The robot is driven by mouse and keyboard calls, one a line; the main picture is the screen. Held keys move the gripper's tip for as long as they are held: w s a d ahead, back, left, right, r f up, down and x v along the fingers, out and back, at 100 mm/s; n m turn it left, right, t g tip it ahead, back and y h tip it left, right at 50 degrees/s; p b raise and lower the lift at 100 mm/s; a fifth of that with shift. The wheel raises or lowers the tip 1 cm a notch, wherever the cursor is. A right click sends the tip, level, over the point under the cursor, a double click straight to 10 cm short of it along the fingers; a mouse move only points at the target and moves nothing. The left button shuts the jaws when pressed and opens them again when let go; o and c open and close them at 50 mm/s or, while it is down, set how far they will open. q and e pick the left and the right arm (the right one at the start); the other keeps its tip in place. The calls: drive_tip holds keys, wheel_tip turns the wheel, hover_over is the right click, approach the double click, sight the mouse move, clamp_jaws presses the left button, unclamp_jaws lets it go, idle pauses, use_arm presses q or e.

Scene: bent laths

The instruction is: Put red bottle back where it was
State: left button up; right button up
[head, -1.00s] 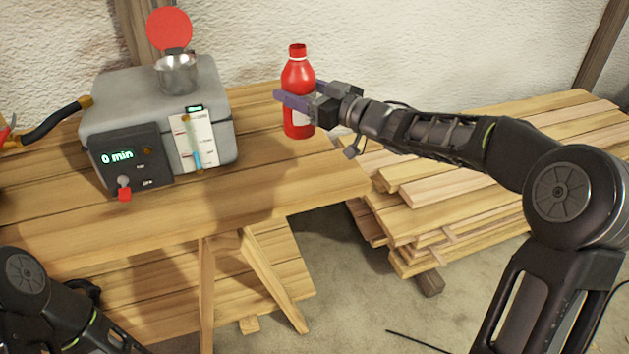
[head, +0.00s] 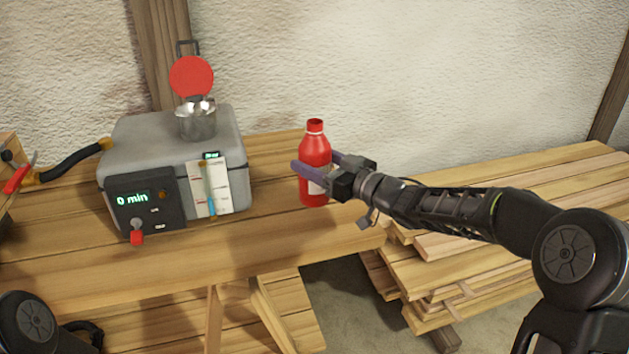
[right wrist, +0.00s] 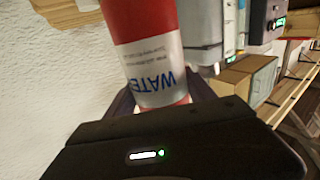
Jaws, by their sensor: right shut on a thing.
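The red bottle (head: 314,150) is upright above or on the right end of the wooden bench; I cannot tell whether its base touches the wood. My right gripper (head: 318,174) is shut on it around its lower half, coming from the right. In the right wrist view the bottle (right wrist: 142,25) stands between the fingers, and its white label (right wrist: 155,72) with part of the word "WATER" shows. My left gripper is out of view; only a part of my left arm shows at the lower left.
A grey machine (head: 165,148) with a "0 min" display, a metal cup (head: 197,122) and a red disc (head: 192,76) stands left of the bottle. Red-handled pliers (head: 18,178) are at the far left. Stacked planks (head: 500,215) lie right of the bench (head: 270,245).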

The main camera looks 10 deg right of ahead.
wheel_tip(320, 180, down, 5)
drive_tip(key=shift+r+b, duration=0.1)
drive_tip(key=shift+b, duration=0.45)
drive_tip(key=shift+f, duration=0.25)
drive_tip(key=o, duration=1.5)
drive_tip(key=shift+c, duration=0.2)
drive_tip(key=shift+r, duration=0.1)
drive_tip(key=shift+r, duration=0.1)
drive_tip(key=shift+s+d, duration=0.1)
drive_tip(key=shift+s, duration=0.05)
drive_tip(key=v, duration=1.1)
drive_tip(key=shift+s+d+p, duration=0.2)
drive_tip(key=shift+s+p, duration=0.05)
drive_tip(key=shift+p, duration=0.15)
